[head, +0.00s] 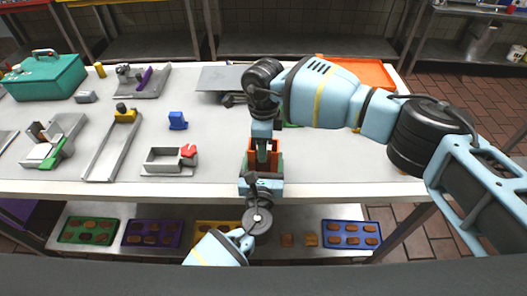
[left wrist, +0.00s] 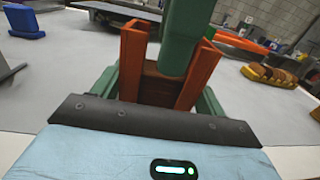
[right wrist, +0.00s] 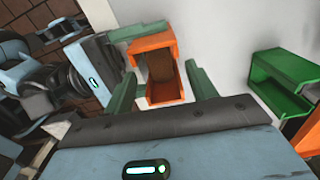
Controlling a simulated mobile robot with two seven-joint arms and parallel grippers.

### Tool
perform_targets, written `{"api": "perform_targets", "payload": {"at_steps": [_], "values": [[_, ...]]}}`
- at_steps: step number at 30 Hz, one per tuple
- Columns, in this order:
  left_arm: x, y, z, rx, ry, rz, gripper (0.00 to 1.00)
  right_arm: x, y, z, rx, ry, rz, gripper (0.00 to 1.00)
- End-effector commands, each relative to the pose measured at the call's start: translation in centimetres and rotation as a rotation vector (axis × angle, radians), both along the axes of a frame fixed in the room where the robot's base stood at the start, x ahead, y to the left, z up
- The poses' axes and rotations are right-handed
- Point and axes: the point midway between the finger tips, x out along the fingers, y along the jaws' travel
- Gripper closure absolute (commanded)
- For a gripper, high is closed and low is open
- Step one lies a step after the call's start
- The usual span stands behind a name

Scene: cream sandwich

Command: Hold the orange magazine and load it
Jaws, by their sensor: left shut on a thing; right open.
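The orange magazine (head: 250,160) stands upright near the table's front edge. My left gripper (head: 262,176) is shut on it from the front, and its green fingers flank the magazine in the left wrist view (left wrist: 157,92). Brown pieces (right wrist: 160,68) lie inside the magazine; how many I cannot tell. My right gripper (head: 263,150) points down over the magazine's top, open. In the right wrist view its two green fingers (right wrist: 162,88) are apart with the magazine (right wrist: 152,42) between and beyond them. A green right finger reaches down at the magazine's opening in the left wrist view.
A green magazine (right wrist: 285,80) stands nearby. An orange tray (head: 355,72) lies at the back right. Grey fixtures (head: 110,150), a blue block (head: 178,121) and a teal toolbox (head: 45,76) stand to the left. Biscuit trays, such as a blue one (head: 350,244), sit on the lower shelf.

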Motion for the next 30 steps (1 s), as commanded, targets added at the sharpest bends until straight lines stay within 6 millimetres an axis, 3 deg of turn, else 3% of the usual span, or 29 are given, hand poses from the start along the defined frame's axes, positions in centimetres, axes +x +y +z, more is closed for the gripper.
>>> {"api": "perform_targets", "payload": {"at_steps": [6, 12, 30], "values": [[0.0, 0.0, 0.0, 0.0, 0.0, 0.0, 0.54, 0.0, 0.0, 4.3, 0.0, -0.003, 0.0, 0.43], [0.0, 0.0, 0.0, 0.0, 0.0, 0.0, 0.54, 0.0, 0.0, 6.7, 0.0, -0.001, 0.0, 0.43], [0.0, 0.0, 0.0, 0.0, 0.0, 0.0, 0.54, 0.0, 0.0, 7.3, 0.0, 0.0, 0.0, 0.43]]}}
